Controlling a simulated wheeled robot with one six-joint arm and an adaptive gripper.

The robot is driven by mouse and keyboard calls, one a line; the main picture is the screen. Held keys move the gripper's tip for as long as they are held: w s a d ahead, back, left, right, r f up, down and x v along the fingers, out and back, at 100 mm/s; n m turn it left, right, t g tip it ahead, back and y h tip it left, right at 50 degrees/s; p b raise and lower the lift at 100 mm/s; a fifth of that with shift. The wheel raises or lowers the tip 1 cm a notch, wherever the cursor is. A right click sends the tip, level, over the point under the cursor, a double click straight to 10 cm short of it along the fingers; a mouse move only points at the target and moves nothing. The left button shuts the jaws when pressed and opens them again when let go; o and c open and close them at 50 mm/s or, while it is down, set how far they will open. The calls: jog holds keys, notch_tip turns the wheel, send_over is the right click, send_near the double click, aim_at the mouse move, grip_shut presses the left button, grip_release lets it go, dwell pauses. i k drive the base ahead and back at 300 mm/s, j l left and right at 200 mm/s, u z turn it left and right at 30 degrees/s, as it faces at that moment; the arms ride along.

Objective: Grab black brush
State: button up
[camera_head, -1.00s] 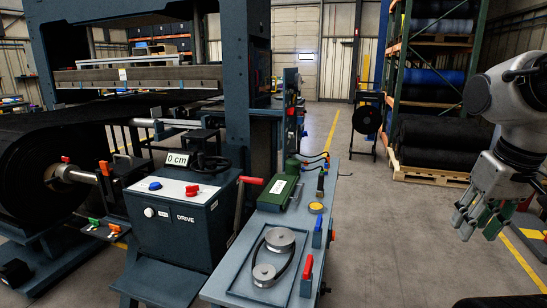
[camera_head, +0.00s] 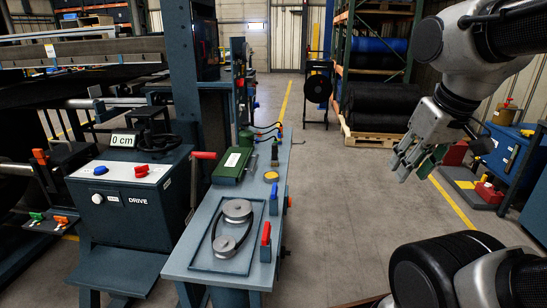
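A small dark upright object that looks like the black brush (camera_head: 275,153) stands on the grey-blue workbench (camera_head: 197,262), right of a green box (camera_head: 233,165) and behind a round yellow-topped item (camera_head: 271,177). It is small in the picture, so its bristles cannot be made out. My gripper (camera_head: 413,165) hangs over the open floor to the right of the bench, well apart from the brush. Its fingers point down and left, look spread and hold nothing visible.
Two pulleys with a belt (camera_head: 234,225) lie in a tray at the bench's near end, with a red-handled tool (camera_head: 266,240) and a blue-handled tool (camera_head: 273,200) beside it. The drive box (camera_head: 130,195) stands left. Clear floor (camera_head: 340,200) lies right of the bench.

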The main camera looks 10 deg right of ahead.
aim_at(275, 159)
jog(key=u, duration=0.5)
jog(key=i+l+u, duration=0.1)
jog(key=l+u, duration=0.15)
jog(key=u, duration=0.15)
jog(key=l+u, duration=0.4)
jog(key=i+l+u, duration=0.1)
jog(key=l+u, duration=0.15)
jog(key=u, duration=0.2)
jog(key=l+u, duration=0.1)
jog(key=l, duration=0.35)
jog(key=k+l+u, duration=0.1)
jog(key=l, duration=0.35)
jog(key=l+u, duration=0.1)
jog(key=l, duration=0.35)
jog(key=k+l+u, duration=0.1)
jog(key=l, duration=0.35)
jog(key=k+l+u, duration=0.1)
jog(key=l, duration=0.3)
jog(key=k+l, duration=0.1)
jog(key=l, duration=0.5)
jog(key=k, duration=0.05)
